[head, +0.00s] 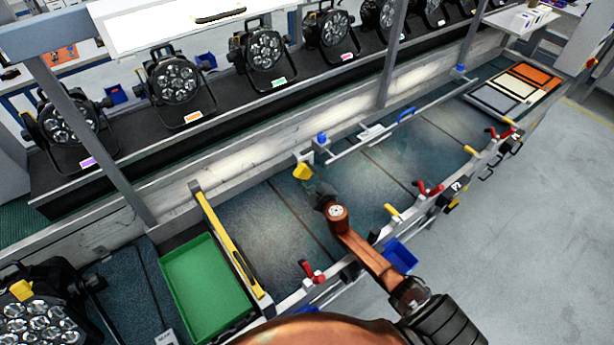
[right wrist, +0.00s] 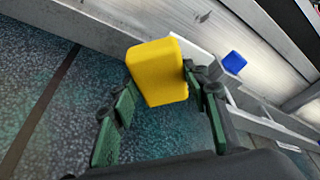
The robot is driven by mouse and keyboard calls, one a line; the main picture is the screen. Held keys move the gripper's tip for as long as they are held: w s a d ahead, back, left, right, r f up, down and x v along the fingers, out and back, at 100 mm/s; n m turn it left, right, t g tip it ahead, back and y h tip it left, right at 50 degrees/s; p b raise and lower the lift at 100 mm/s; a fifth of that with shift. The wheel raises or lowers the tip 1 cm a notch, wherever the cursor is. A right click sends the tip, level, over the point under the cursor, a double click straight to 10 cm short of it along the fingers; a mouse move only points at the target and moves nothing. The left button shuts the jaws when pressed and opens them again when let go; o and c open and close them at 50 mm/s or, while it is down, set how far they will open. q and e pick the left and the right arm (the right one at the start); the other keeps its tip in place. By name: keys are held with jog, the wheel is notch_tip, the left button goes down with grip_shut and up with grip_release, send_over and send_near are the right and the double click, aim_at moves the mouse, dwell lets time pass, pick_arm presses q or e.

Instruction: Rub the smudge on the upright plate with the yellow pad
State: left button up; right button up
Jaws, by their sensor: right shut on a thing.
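My right gripper (head: 315,186) is shut on the yellow pad (head: 302,172). In the right wrist view the yellow pad (right wrist: 158,72) sits between the green fingers of my right gripper (right wrist: 160,82), sticking out past their tips. A small pale upright plate (head: 304,157) shows just behind the pad in the head view. In the right wrist view a pale edge, likely this plate (right wrist: 192,48), shows beside the pad and is mostly hidden by it. I cannot tell whether the pad touches it. No smudge is visible. My left gripper is not in view.
A green tray (head: 205,280) lies left on the bench. A blue-capped post (head: 322,138) and a rail with a blue handle (head: 405,115) stand right of the pad. Red toggle clamps (head: 430,189) line the front edge. Par cans (head: 263,50) stand along the back.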

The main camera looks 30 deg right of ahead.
jog(key=shift+w, duration=0.85)
